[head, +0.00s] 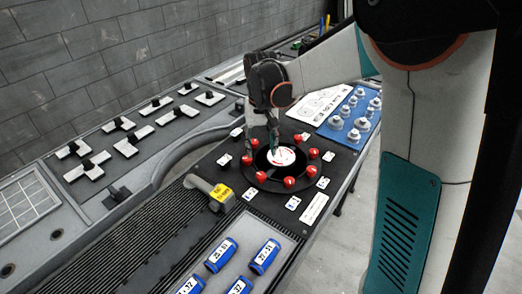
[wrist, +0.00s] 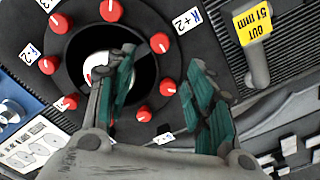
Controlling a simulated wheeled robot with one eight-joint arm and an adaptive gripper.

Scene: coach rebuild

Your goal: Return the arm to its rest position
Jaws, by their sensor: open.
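My gripper (head: 261,142) points down over the far left side of a black round fixture in the head view. In the wrist view the disc (wrist: 95,66) is partly hidden behind one finger. I cannot tell whether the fingertips touch any knob.
A grey tool with a yellow label (head: 220,194) lies left of the fixture. Blue labelled cylinders (head: 265,255) lie in front. A blue tray (head: 340,131) of metal parts and a white diagram sheet (head: 318,103) are behind right. A grey tiled wall (head: 90,75) stands behind.

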